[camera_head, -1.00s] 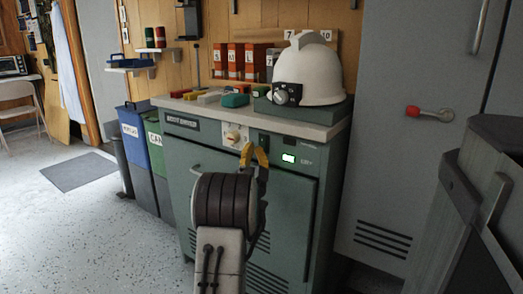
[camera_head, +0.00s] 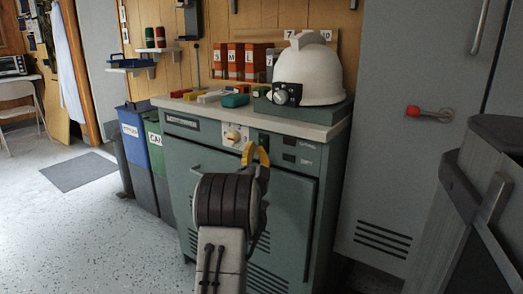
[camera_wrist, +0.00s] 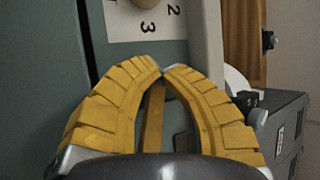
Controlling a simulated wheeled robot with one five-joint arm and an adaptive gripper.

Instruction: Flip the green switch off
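The green cabinet (camera_head: 180,155) stands in the middle of the head view. A small dark green switch (camera_head: 263,138) sits on its front panel, right of a white dial plate (camera_head: 232,138). My gripper (camera_head: 256,147) is in front of the panel, its yellow fingertips just below and partly over the switch area. In the wrist view the fingertips (camera_wrist: 163,71) meet, with nothing visible held between them. The dial plate (camera_wrist: 160,30) shows above them there. I cannot make out the switch in the wrist view or whether the fingers touch it. The display window (camera_head: 289,157) is dark.
A grey locker (camera_head: 385,165) with a red-ended handle (camera_head: 413,112) stands right. Blue (camera_head: 133,150) and green bins stand left. The floor at left is mostly open.

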